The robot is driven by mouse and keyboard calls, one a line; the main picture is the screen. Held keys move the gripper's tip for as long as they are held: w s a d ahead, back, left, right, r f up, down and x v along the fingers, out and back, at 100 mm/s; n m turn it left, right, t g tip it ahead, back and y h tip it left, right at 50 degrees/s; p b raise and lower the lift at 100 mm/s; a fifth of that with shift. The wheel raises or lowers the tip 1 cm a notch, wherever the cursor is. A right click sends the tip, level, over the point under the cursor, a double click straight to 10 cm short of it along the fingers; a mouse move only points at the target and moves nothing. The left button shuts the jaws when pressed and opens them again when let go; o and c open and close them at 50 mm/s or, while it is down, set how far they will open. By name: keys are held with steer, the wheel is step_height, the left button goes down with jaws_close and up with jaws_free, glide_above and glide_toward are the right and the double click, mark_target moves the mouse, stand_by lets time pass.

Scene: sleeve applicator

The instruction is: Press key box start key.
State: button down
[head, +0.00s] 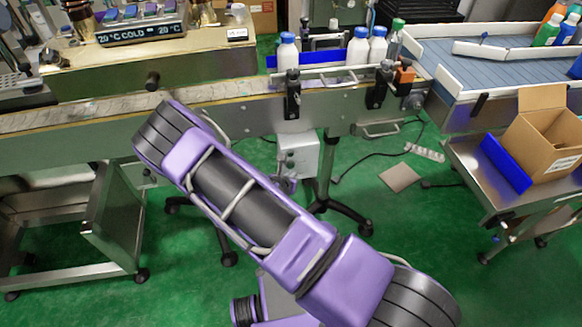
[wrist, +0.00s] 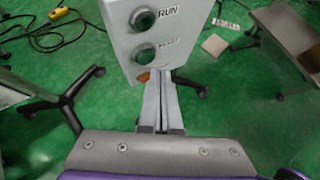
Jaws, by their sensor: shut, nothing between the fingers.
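The key box (wrist: 165,30) is a pale box near the top middle of the wrist view. Its upper green key (wrist: 144,20) is marked RUN. A dark green key (wrist: 145,53) sits below it with a blurred label. An orange-red key (wrist: 143,76) is lowest, partly covered. My gripper (wrist: 163,84) is shut and empty, its tips pointing at the lower part of the box, right of the orange-red key. Contact cannot be told. In the head view the key box (head: 298,155) hangs under the conveyor, just beyond my purple arm.
The conveyor (head: 215,110) runs above the box, with white bottles (head: 288,55) on it. A cart (head: 490,180) with a cardboard box (head: 545,135) stands at right. A black wheeled stand (head: 345,214) is below the box. Cables lie on the green floor.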

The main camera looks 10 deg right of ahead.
steer(key=shift+w, duration=0.1)
stand_by(0.4)
steer(key=shift+w, duration=0.35)
steer(key=shift+w, duration=0.45)
stand_by(0.5)
steer(key=shift+s, duration=0.9)
steer(key=shift+p, duration=0.35)
steer(key=shift+s+p, duration=0.75)
steer(key=shift+s, duration=1.75)
